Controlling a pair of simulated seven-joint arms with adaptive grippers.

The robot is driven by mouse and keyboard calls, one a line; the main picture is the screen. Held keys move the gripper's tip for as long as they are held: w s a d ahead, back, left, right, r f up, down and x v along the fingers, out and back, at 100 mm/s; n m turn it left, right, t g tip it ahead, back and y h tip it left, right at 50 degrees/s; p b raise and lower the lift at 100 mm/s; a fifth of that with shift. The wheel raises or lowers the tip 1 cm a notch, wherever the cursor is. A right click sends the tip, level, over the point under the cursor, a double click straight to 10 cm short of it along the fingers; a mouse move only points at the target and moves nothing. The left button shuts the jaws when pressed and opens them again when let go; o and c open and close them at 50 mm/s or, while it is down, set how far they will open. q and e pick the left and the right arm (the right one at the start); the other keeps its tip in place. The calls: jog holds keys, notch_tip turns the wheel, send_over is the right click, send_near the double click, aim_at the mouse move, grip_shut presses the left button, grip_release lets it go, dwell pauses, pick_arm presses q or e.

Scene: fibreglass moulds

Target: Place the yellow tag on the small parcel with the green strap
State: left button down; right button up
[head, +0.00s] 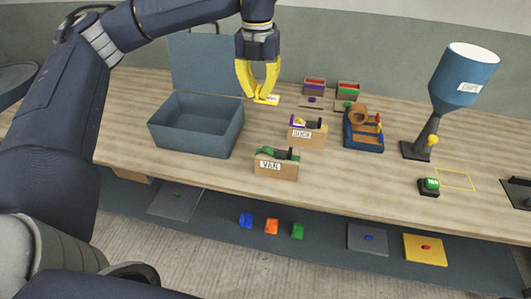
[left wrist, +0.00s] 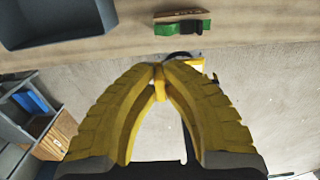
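My left gripper (head: 262,97) hangs over the back of the table, right of the grey-blue bin, its yellow fingers together at the tips. A small yellow and white piece, seemingly the yellow tag (head: 271,100), is at the fingertips. In the left wrist view the fingertips (left wrist: 159,72) close on a yellow piece, with a yellow and white part (left wrist: 190,63) just beyond. A tan box marked VAN (head: 277,170) with a green band-like part on top stands at the front middle, apart from the gripper; it seems to be the green-strap parcel. My right gripper is not in view.
The open bin (head: 196,148) stands left. A tan box with purple on top (head: 307,137) stands behind the VAN box. Two small coloured boxes (head: 314,87) (head: 347,90) are at the back. A blue stand (head: 363,140) and a lamp-shaped funnel (head: 464,78) stand right.

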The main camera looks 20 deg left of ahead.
aim_at(259, 151)
pick_arm(q)
jog(key=f, duration=2)
jog(key=shift+w+a+f, duration=0.25)
jog(key=shift+f, duration=0.2)
jog(key=c, duration=1.5)
grip_release()
jog(key=shift+c, duration=0.2)
jog(key=shift+r, duration=0.1)
notch_tip(259, 151, up, 12)
jog(key=shift+r, duration=0.15)
